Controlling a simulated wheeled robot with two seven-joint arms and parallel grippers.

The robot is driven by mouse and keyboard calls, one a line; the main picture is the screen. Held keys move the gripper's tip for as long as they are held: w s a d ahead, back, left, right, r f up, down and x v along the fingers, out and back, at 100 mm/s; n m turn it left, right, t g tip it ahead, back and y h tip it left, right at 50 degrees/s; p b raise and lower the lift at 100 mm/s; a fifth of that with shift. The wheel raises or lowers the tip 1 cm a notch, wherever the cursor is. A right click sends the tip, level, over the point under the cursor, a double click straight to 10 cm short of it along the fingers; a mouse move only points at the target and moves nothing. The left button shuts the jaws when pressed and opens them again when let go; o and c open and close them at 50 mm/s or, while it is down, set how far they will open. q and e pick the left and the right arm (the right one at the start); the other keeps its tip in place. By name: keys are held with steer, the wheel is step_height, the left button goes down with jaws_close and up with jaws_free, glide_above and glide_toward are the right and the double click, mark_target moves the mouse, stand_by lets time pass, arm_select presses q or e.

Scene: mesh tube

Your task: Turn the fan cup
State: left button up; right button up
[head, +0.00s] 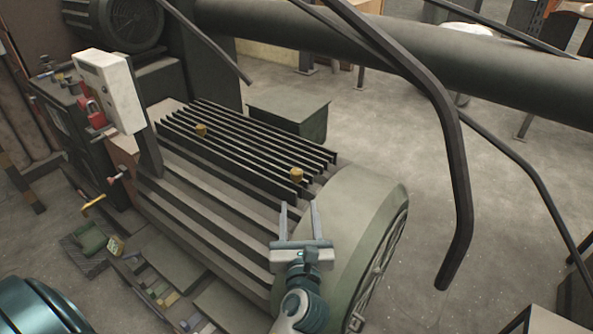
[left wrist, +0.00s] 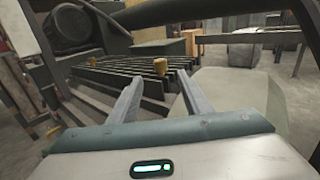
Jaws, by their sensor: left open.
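The fan cup (head: 296,174) is a small yellow-brown knob on the ribbed motor top, at the end close to the rounded fan cover (head: 362,225). In the left wrist view the fan cup (left wrist: 160,67) shows upright, beyond and between my fingertips. My left gripper (head: 299,204) is open and empty, a little short of the cup, with its fingers pointing towards it. I see no contact with the cup. A second similar cup (head: 201,130) sits further back on the fins, and it also shows in the left wrist view (left wrist: 93,61). My right gripper is out of view.
A white box (head: 110,88) with a red padlock (head: 94,113) stands at the motor's far left end. A dark bent bar (head: 455,150) hangs on the right. A thick pipe (head: 400,55) crosses the back. Floor to the right is largely clear.

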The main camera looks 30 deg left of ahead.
mark_target(297, 175)
arm_select(q)
steer(key=p+x, duration=0.1)
steer(key=x, duration=0.8)
steer(key=shift+r, duration=0.1)
steer(key=x, duration=0.5)
steer(key=shift+w+a, duration=0.25)
steer(key=shift+w, duration=0.25)
steer(key=c, duration=1)
steer(key=shift+c, duration=0.2)
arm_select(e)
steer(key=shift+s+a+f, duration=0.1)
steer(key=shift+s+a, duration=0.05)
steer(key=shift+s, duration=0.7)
arm_select(q)
steer(key=shift+p, duration=0.35)
